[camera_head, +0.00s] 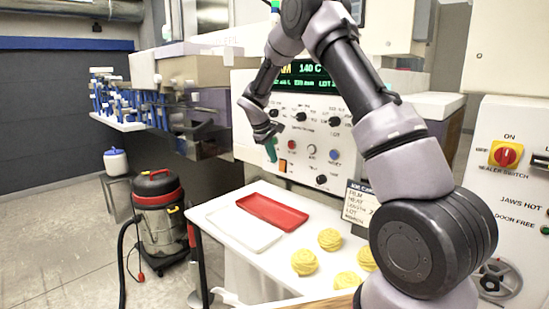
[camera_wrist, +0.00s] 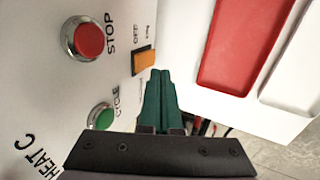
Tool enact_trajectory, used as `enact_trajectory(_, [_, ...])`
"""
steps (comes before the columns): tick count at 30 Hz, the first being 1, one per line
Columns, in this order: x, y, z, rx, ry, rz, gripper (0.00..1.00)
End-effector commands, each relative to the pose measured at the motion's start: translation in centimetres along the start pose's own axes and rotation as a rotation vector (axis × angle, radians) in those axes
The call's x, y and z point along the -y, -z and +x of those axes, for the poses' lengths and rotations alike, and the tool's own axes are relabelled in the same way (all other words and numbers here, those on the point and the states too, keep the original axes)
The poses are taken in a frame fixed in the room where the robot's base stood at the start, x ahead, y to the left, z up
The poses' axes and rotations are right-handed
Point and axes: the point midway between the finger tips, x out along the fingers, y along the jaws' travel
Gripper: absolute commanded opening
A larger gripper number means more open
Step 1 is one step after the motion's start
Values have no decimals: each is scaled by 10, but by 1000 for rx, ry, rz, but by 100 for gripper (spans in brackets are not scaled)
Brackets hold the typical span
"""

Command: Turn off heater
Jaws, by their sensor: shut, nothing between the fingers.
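An orange rocker switch (camera_head: 283,166) sits low on the left of the white control panel (camera_head: 318,115). In the wrist view the orange switch (camera_wrist: 145,60) has OFF lettered near it; its other small lettering is hard to read. My gripper (camera_head: 272,158) has green fingers and is shut and empty beside the panel. In the wrist view its fingertips (camera_wrist: 160,72) appear just below and right of the switch; I cannot tell whether they touch. Lettering HEAT C shows at the wrist view's lower left. The panel display (camera_head: 305,72) reads 140 C.
A red STOP button (camera_wrist: 85,38) and green CYCLE button (camera_wrist: 101,116) lie near the switch. A red sealer switch (camera_head: 506,154) is at right.

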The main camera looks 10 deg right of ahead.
Motion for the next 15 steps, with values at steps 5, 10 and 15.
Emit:
enact_trajectory(5, [-4, 1, -28, -3, -2, 4, 0])
enact_trajectory(10, [-11, 1, -61, -2, -1, 3, 0])
enact_trajectory(15, [-18, 1, -87, -1, -1, 2, 0])
